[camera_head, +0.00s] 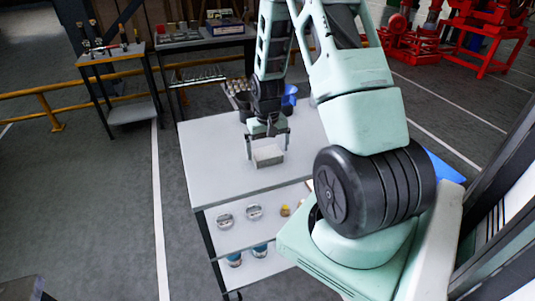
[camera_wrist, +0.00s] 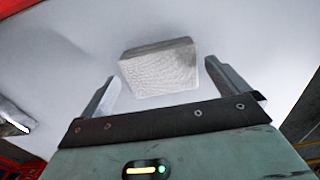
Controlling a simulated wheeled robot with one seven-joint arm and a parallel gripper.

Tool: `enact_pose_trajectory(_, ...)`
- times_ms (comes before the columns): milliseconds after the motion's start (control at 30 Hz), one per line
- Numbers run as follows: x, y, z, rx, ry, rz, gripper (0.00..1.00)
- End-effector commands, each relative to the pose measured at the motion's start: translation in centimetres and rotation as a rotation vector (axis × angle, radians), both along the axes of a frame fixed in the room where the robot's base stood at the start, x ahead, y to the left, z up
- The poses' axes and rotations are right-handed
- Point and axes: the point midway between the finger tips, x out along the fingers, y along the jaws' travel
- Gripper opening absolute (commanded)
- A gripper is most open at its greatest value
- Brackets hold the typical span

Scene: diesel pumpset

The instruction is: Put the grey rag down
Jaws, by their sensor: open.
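The grey rag (camera_head: 268,156) looks like a small light grey folded block. It lies on the pale grey top of a trolley table (camera_head: 212,180). My gripper (camera_head: 268,150) is above the rag with its fingers apart. In the wrist view the rag (camera_wrist: 160,68) sits just beyond and between the open fingers of my gripper (camera_wrist: 165,88). A gap shows between the rag and each finger. Part of the rag's far side is hidden.
A dark container (camera_head: 243,104) and a blue one (camera_head: 290,97) stand at the table's back. Metal rings (camera_head: 225,220) lie on the shelf below. The table's left part is bare. Small benches (camera_head: 120,75) with tools stand at the back left.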

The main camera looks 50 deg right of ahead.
Motion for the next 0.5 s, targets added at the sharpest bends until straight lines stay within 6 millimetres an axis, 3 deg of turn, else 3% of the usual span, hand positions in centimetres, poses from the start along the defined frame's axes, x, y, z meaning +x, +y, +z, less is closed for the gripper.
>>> enact_pose_trajectory(300, 0.1, -0.1, 6.5, -0.003, -0.005, 0.001, 1.0)
enact_pose_trajectory(500, 0.1, 0.0, 9.0, -0.002, -0.003, 0.0, 1.0)
